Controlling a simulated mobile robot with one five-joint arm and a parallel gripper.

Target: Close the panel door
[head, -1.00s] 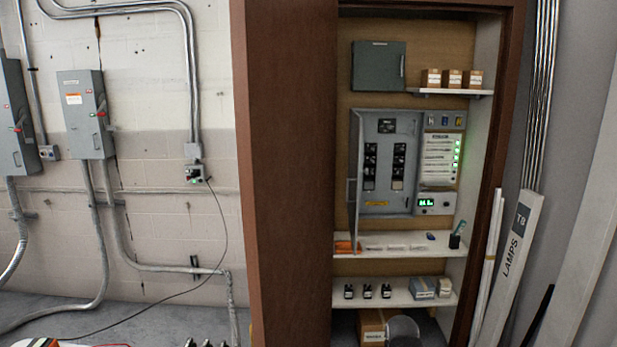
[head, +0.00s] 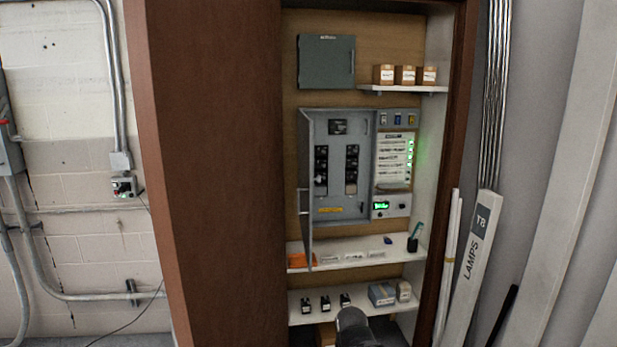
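The grey breaker panel (head: 338,165) is mounted on the back wall of the wooden cabinet, with its black breakers showing. Its panel door (head: 305,190) stands open on the left side, seen nearly edge-on and sticking out toward me. A dark rounded part (head: 354,328), probably of my own arm, shows at the bottom edge below the lower shelf. My gripper's fingers cannot be made out.
The big brown cabinet side (head: 215,170) stands left of the opening. A shelf (head: 350,252) below the panel holds small items and a dark cup. Small boxes (head: 405,75) sit on the upper right shelf. Long lamp cartons (head: 472,260) lean at the right.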

